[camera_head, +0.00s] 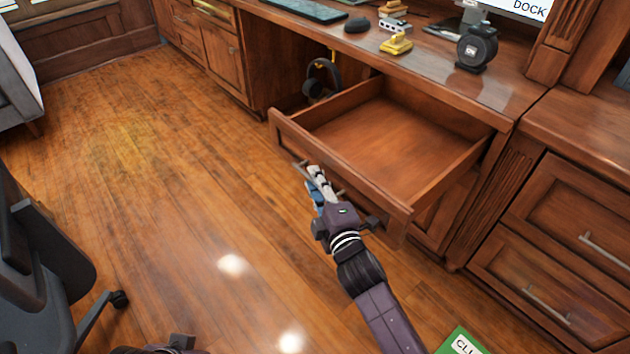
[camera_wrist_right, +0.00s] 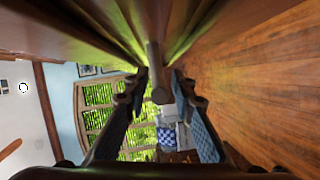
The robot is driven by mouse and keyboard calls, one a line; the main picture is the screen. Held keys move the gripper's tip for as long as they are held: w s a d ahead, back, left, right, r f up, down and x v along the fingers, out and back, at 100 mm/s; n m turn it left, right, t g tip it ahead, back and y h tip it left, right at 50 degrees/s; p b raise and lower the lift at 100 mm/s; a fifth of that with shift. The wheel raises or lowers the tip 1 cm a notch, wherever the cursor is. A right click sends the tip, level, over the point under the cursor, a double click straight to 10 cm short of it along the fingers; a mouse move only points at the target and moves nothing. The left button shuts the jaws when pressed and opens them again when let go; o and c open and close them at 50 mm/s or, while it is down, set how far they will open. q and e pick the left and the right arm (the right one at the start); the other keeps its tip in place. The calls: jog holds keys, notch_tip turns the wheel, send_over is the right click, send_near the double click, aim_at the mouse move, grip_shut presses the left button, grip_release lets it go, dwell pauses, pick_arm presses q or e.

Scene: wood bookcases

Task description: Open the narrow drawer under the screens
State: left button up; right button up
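The narrow wooden drawer (camera_head: 375,150) under the desk top stands far out, and its inside is empty. Its front carries a thin metal bar handle (camera_head: 300,165). My right gripper (camera_head: 317,182) is at this handle, in front of the drawer face. In the right wrist view the handle bar (camera_wrist_right: 156,75) lies between the two fingers of my right gripper (camera_wrist_right: 159,88). The fingers stand apart on either side of the bar; whether both press on it is unclear.
Headphones (camera_head: 322,78) hang beside the drawer. An office chair (camera_head: 45,265) stands at left. Wooden floor (camera_head: 190,190) between is clear.

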jog(key=v, duration=1.2)
dwell(0.6)
